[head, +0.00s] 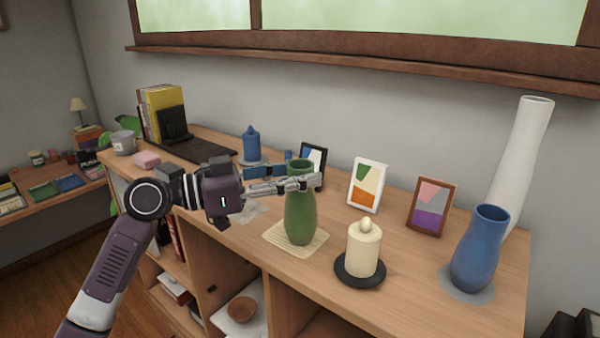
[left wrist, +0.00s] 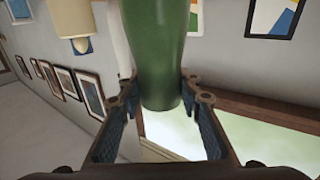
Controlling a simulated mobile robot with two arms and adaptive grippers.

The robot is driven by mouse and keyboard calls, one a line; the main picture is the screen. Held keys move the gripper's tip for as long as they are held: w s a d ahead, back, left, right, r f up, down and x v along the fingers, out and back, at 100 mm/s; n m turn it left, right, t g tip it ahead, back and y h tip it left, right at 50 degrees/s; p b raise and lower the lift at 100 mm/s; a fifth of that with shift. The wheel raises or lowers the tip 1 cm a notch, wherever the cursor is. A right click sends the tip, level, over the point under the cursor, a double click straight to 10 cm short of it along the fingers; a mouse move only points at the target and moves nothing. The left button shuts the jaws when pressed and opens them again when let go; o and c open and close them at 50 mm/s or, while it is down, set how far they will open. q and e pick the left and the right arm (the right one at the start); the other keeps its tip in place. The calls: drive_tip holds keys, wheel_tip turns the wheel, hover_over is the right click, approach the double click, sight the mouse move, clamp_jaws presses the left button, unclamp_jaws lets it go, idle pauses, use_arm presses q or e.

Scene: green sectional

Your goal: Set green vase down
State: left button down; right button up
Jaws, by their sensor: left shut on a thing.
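The green vase (head: 299,215) is upright over a pale ribbed square mat (head: 277,239) on the wooden cabinet top. Its base appears at or just above the mat; I cannot tell whether it touches. My left gripper (head: 297,179) reaches in from the left and is shut on the vase's upper part, one finger on either side. In the left wrist view the vase (left wrist: 162,45) stands between the two fingers (left wrist: 163,97), and that picture appears upside down. My right gripper is not in view.
A cream candle (head: 363,248) on a black dish stands close right of the vase. Small picture frames (head: 367,184) stand behind. A blue vase (head: 480,250) and tall white vase (head: 520,150) are at the right. A blue candle (head: 251,145) and black keyboard (head: 190,150) are behind left.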

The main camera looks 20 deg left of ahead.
use_arm(q)
drive_tip(key=c, duration=1.7)
unclamp_jaws()
drive_tip(key=shift+f, duration=0.1)
drive_tip(key=shift+c, duration=0.2)
drive_tip(key=o, duration=0.4)
drive_tip(key=shift+c, duration=0.2)
drive_tip(key=shift+r, duration=0.2)
drive_tip(key=b+v, duration=0.5)
drive_tip(key=v, duration=0.7)
drive_tip(key=shift+s+f, duration=0.1)
